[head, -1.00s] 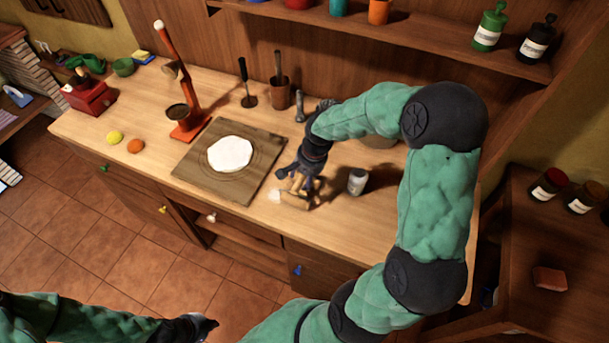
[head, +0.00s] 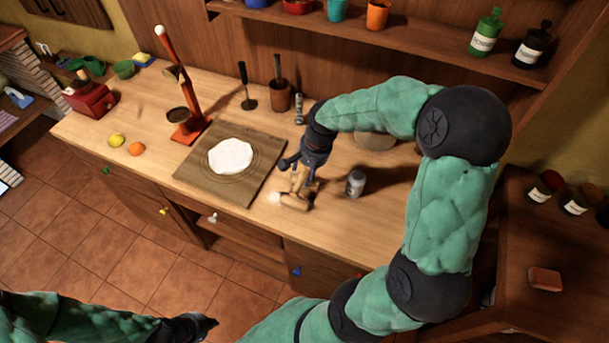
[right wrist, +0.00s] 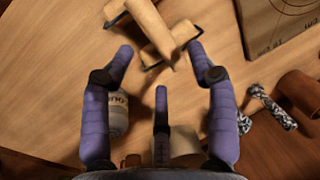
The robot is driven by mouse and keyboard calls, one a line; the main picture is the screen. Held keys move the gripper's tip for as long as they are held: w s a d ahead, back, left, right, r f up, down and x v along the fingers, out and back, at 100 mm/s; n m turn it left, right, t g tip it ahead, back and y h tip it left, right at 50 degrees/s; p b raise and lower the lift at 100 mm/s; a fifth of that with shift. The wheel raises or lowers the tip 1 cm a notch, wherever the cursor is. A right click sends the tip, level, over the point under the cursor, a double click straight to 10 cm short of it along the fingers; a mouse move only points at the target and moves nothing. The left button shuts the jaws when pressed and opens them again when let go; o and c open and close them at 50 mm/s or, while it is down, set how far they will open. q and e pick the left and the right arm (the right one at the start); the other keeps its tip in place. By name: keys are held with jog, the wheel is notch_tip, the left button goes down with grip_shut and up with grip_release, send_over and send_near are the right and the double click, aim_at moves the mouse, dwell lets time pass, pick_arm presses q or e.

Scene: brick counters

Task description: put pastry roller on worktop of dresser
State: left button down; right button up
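The pastry roller (head: 296,199), of light wood, is on the worktop (head: 240,222) of the dresser, near its front edge and right of the dark board. Its handle stands up at a tilt toward my right gripper (head: 301,168). In the right wrist view, the roller (right wrist: 174,42) lies around and just beyond the spread fingertips of my right gripper (right wrist: 160,52). The fingers look open, with gaps between them and the handle. My left gripper (head: 200,325) is low at the bottom of the head view, away from the dresser; its fingers are too small and dark to read.
The dark board (head: 190,172) with white dough (head: 230,156) lies left of the roller. A labelled jar (head: 355,184) stands close on the right. A brown cup (head: 280,96) with a utensil and a red stand (head: 187,130) are further back. Free worktop lies in front right.

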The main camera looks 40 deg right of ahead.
notch_tip(320, 180, up, 7)
jog(key=s+p, duration=0.1)
jog(key=shift+s+d+r, duration=0.15)
jog(key=shift+d+r, duration=0.05)
jog(key=shift+d, duration=0.15)
dwell(0.4)
